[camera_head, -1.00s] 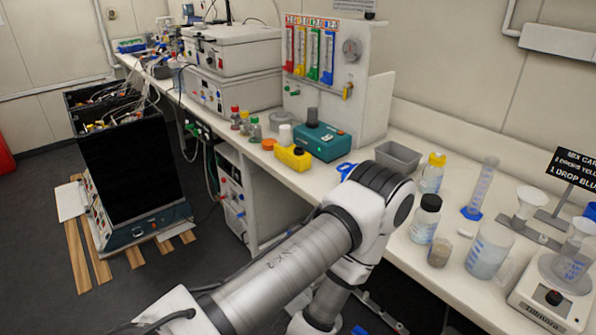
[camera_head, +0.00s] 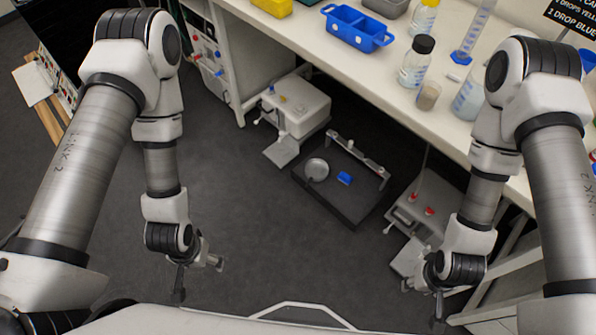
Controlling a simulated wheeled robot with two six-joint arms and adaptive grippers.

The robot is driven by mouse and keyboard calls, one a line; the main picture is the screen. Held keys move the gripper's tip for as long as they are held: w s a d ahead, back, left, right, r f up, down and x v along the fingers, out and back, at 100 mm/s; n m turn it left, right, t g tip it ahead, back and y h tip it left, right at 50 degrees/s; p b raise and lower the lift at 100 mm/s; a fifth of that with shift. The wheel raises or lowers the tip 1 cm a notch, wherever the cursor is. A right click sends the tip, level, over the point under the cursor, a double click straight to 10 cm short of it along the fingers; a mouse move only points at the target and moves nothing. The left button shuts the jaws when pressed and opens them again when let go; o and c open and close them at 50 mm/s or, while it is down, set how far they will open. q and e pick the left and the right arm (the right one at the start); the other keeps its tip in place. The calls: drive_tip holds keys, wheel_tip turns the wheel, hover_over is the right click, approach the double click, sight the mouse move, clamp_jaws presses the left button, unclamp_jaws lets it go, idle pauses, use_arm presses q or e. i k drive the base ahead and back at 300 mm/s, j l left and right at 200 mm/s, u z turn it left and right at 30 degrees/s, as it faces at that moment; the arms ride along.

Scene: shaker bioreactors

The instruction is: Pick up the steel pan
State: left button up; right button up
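A round grey metal dish (camera_head: 317,169), which looks like the steel pan, sits on a dark low platform (camera_head: 345,205) on the floor under the bench. A small blue block (camera_head: 344,178) lies to its right, apart from it. My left gripper (camera_head: 198,278) hangs low at the left, well short of the pan, with its fingers spread and nothing between them. My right gripper (camera_head: 424,298) hangs low at the right, its fingers apart and seemingly empty. Neither gripper touches the pan.
The bench (camera_head: 400,100) overhangs the platform's far side. A white box machine (camera_head: 296,105) stands left of the platform, and a grey device with red knobs (camera_head: 420,208) stands right.

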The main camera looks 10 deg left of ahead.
sight(315, 169)
drive_tip(key=i+j+z, duration=0.1)
drive_tip(key=z, duration=0.3)
drive_tip(key=j+z, duration=0.2)
drive_tip(key=z, duration=0.15)
drive_tip(key=i+j+z, duration=0.15)
drive_tip(key=z, duration=0.25)
